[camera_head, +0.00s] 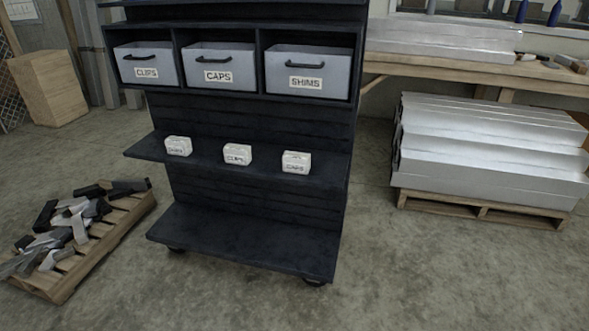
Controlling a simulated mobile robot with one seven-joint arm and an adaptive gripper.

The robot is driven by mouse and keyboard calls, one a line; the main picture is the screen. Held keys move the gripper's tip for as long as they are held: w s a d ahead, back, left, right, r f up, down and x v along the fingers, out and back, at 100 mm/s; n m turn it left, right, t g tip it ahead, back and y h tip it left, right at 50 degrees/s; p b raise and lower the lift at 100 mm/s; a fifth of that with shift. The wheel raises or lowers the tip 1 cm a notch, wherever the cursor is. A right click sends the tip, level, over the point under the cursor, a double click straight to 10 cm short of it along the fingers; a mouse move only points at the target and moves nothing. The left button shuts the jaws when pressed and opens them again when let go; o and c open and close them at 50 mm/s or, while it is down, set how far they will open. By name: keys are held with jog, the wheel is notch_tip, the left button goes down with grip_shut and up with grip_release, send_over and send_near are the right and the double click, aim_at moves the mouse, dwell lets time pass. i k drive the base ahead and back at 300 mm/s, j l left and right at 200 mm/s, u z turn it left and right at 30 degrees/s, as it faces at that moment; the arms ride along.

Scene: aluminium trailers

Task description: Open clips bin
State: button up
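The grey clips bin (147,66) sits in the left cubby of a dark wheeled shelf unit (250,239). Its front carries a white label reading CLIPS and a dark handle (148,57) above it. It appears pushed into its cubby like its neighbours. A caps bin (219,64) is in the middle cubby. A shims bin (306,72) is in the right cubby; its handle is dark too. My gripper is not in view.
Small white boxes labelled shims (178,147), clips (237,155) and caps (296,162) stand on the middle shelf. A pallet of metal offcuts (85,240) lies at left. Stacked aluminium profiles (490,150) sit on a pallet at right. The floor in front is clear.

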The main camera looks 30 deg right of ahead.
aim_at(151, 63)
jog(key=i+j, duration=0.15)
jog(key=i, duration=0.3)
jog(key=i+j+z, duration=0.1)
jog(key=i, duration=0.3)
jog(key=i+j, duration=0.15)
jog(key=i, duration=0.3)
jog(key=i+j, duration=0.15)
jog(key=i, duration=0.3)
jog(key=z, duration=0.05)
